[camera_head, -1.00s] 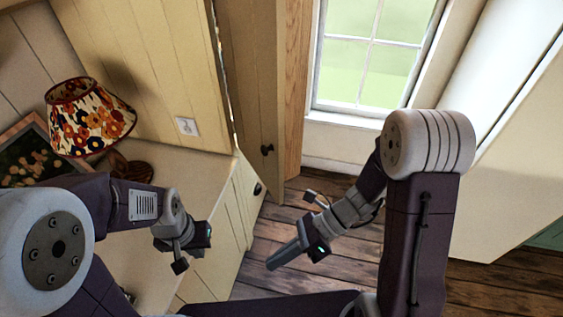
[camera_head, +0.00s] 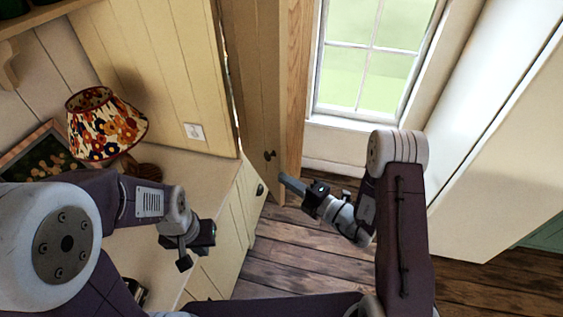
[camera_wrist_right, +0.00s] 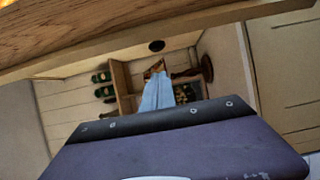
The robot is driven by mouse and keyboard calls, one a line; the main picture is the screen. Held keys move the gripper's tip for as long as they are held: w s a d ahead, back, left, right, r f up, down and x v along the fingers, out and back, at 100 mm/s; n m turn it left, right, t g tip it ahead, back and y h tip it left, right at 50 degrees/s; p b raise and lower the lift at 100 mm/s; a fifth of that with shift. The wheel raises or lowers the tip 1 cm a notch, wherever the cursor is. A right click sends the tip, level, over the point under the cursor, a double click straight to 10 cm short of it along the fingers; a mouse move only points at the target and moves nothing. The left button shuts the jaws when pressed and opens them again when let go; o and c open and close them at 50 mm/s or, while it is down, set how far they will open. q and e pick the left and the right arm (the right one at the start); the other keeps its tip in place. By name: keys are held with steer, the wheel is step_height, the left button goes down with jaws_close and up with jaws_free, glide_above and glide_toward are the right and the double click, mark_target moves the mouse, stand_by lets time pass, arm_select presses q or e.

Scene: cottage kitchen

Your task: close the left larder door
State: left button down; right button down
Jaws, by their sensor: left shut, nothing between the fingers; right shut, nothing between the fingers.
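The left larder door (camera_head: 252,80) stands open beside the window, with its pale wooden edge (camera_head: 296,85) facing right. A dark round knob (camera_head: 270,155) sits low on its face. In the right wrist view the door's edge (camera_wrist_right: 130,28) crosses the top, and a dark knob (camera_wrist_right: 157,46) shows just under it. My right gripper (camera_head: 287,180) is shut and empty, its tip close to the door's lower corner, below the knob. I cannot tell whether it touches. Its fingers show in the right wrist view (camera_wrist_right: 157,92). My left gripper (camera_head: 208,238) is shut and empty by the counter, away from the door.
A counter (camera_head: 225,175) runs along the left, carrying a flowered lamp (camera_head: 105,125) and a framed picture (camera_head: 45,150). A cupboard front with a dark knob (camera_head: 260,190) lies below the larder door. The wooden floor (camera_head: 300,250) is clear.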

mark_target(281, 164)
steer(key=w+p, duration=0.1)
steer(key=w, duration=0.1)
steer(key=w+a+p, duration=0.1)
steer(key=w, duration=0.1)
steer(key=w+a+p, duration=0.1)
steer(key=w, duration=0.1)
steer(key=shift+r+p, duration=0.2)
steer(key=shift+p, duration=0.2)
steer(key=shift+w+d+f, duration=0.1)
steer(key=shift+d+f, duration=0.05)
steer(key=shift+d, duration=0.35)
steer(key=shift+a, duration=0.1)
